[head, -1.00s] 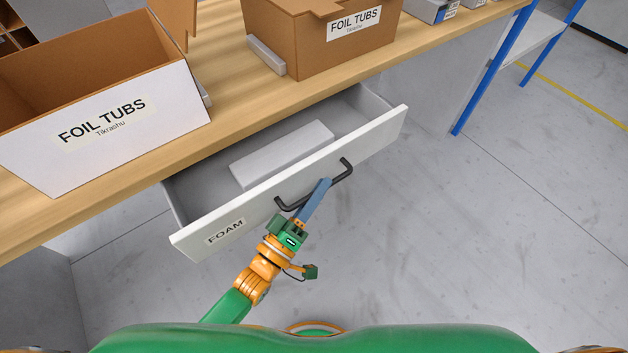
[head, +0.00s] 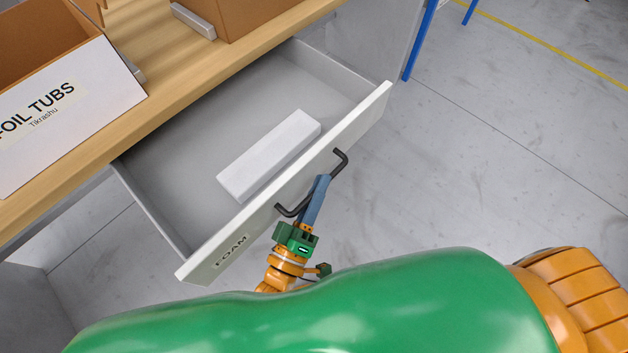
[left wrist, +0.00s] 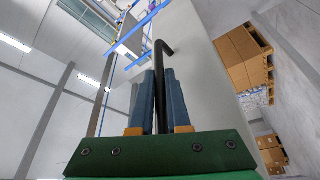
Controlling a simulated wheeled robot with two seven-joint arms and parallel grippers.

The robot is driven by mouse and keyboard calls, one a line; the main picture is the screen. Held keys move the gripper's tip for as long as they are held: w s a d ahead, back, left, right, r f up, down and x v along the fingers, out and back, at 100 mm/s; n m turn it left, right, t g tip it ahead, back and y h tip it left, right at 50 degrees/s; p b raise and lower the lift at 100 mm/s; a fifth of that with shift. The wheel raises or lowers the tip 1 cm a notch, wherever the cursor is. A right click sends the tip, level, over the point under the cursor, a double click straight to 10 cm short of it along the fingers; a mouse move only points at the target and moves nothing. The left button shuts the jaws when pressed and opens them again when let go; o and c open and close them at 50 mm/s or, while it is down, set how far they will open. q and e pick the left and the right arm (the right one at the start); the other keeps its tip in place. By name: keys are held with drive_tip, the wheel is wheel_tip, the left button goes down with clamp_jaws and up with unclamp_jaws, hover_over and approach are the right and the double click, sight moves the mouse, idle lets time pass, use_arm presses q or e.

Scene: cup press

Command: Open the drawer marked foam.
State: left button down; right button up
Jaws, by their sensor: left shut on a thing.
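The white drawer marked FOAM (head: 232,250) stands well out from under the wooden table in the head view. A white block (head: 268,156) lies inside it, near the front panel. The drawer's dark bar handle (head: 338,163) is on the outside of the front panel. My left gripper (head: 319,192) is shut on the handle. In the left wrist view its blue fingers (left wrist: 160,100) close around the dark handle (left wrist: 160,62), beside the pale drawer front (left wrist: 205,90). My right gripper is not in view.
A box labelled FOIL TUBS (head: 75,115) and another cardboard box (head: 245,14) stand on the wooden table top (head: 190,85). A blue table leg (head: 420,42) is at the upper right. The grey floor (head: 490,170) right of the drawer is clear.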

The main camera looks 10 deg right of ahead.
use_arm(q)
drive_tip(key=c, duration=0.9)
unclamp_jaws()
drive_tip(key=v, duration=0.7)
drive_tip(key=shift+b, duration=0.3)
drive_tip(key=shift+f, duration=0.15)
